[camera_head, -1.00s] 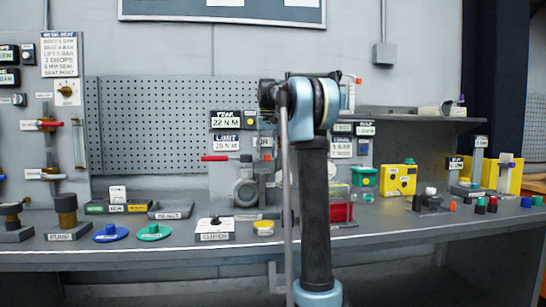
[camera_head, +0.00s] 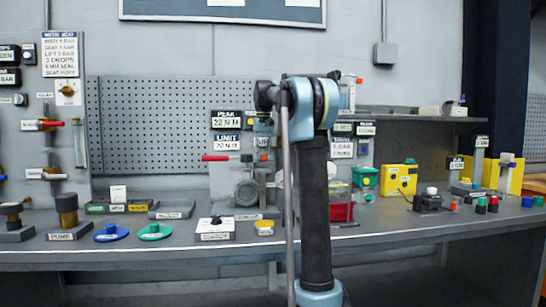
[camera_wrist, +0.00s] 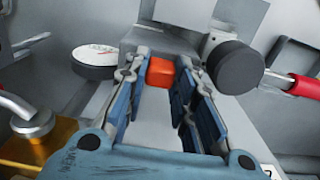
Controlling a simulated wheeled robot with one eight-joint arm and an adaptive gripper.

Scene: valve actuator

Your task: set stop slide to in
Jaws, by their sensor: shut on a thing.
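In the wrist view, an orange-red block (camera_wrist: 160,72), which I take to be the stop slide's grip, sits between my gripper's (camera_wrist: 163,82) two blue-grey fingers. The gripper is shut on it, and the fingers cover its sides. A grey body (camera_wrist: 155,128) lies below and between the fingers. No label for the in or out position can be read there. In the head view, my arm stands in front of the valve actuator (camera_head: 245,190), and the gripper and slide are small and partly hidden there.
In the wrist view, a round white-faced gauge (camera_wrist: 95,58) is close on the left. A black round knob (camera_wrist: 237,68) and a red handle (camera_wrist: 304,87) are close on the right. A brass block (camera_wrist: 30,140) with a metal pipe is at lower left. Several small items stand along the bench (camera_head: 190,256).

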